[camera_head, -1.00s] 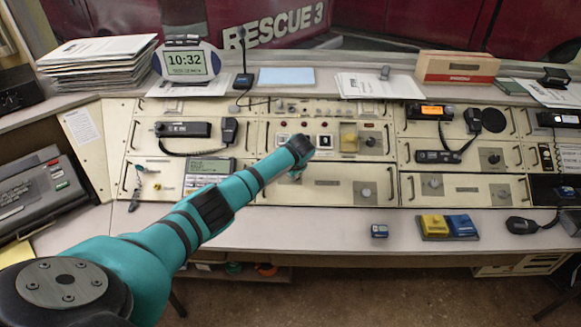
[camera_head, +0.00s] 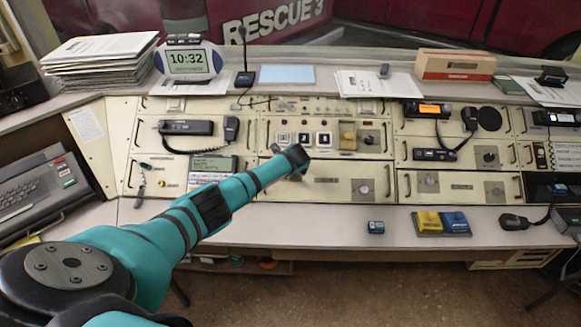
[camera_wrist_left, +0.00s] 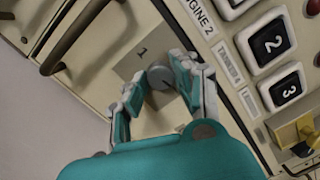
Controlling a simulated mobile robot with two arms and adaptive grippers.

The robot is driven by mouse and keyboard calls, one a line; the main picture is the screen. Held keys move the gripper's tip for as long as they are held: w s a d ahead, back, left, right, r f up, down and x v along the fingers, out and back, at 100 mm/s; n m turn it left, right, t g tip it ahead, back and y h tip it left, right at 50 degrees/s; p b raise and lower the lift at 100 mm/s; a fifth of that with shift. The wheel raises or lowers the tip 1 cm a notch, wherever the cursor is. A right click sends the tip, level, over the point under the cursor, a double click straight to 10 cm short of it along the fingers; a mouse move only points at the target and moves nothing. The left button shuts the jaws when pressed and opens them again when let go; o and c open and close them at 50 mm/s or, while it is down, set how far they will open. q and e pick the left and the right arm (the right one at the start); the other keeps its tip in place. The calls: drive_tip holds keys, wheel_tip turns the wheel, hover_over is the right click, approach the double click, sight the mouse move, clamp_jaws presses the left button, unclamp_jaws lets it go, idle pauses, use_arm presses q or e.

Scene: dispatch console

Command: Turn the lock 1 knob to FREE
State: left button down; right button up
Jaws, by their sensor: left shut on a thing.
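The lock 1 knob (camera_wrist_left: 160,78) is a round grey knob on a grey plate (camera_wrist_left: 135,60) marked 1, seen in the left wrist view. My left gripper (camera_wrist_left: 158,92) has its fingers on either side of the knob and is shut on it. In the head view my left gripper (camera_head: 298,157) reaches the lower middle panel of the console, and the knob is hidden behind it. The knob's pointer and any FREE mark cannot be made out. My right gripper is not in view.
A yellow guard (camera_wrist_left: 296,133) stands close by. A metal handle (camera_wrist_left: 75,38) sticks out nearby. The desk front holds a small blue item (camera_head: 376,227) and a yellow-blue block (camera_head: 442,223).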

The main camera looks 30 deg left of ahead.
use_arm(q)
drive_tip(key=shift+m, duration=1.1)
drive_tip(key=c, duration=1)
unclamp_jaws()
drive_tip(key=shift+v, duration=6.05)
drive_tip(key=shift+s+a+f, duration=0.1)
drive_tip(key=shift+s, duration=0.05)
